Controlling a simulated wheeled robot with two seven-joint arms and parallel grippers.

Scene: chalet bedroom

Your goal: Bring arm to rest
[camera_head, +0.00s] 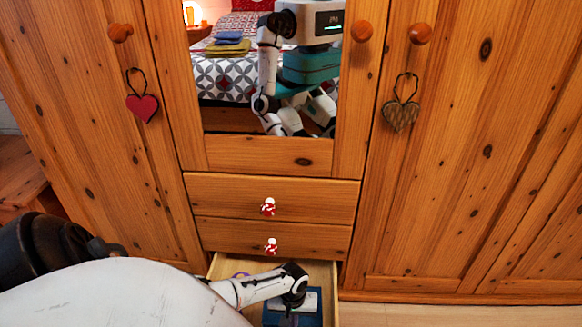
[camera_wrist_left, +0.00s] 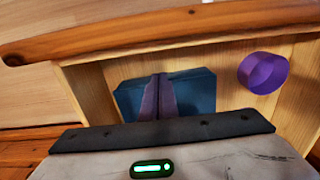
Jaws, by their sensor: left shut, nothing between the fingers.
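My left arm comes in from the left in the head view and reaches over an open bottom drawer (camera_head: 329,270) of the wooden wardrobe. Its wrist is above the drawer, and the fingers point down. In the wrist view my left gripper (camera_wrist_left: 159,78) is shut and empty, in front of a dark blue flat object (camera_wrist_left: 197,90) lying in the drawer. I cannot tell whether it touches that object. My right gripper is not in view.
A purple ring-shaped item (camera_wrist_left: 263,73) lies in the drawer beside the blue object. Two closed drawers (camera_head: 320,197) with red-and-white knobs are above. The mirror (camera_head: 222,75) reflects the robot and a bed. Wardrobe doors (camera_head: 480,170) flank both sides. Bare floor (camera_head: 450,316) shows at lower right.

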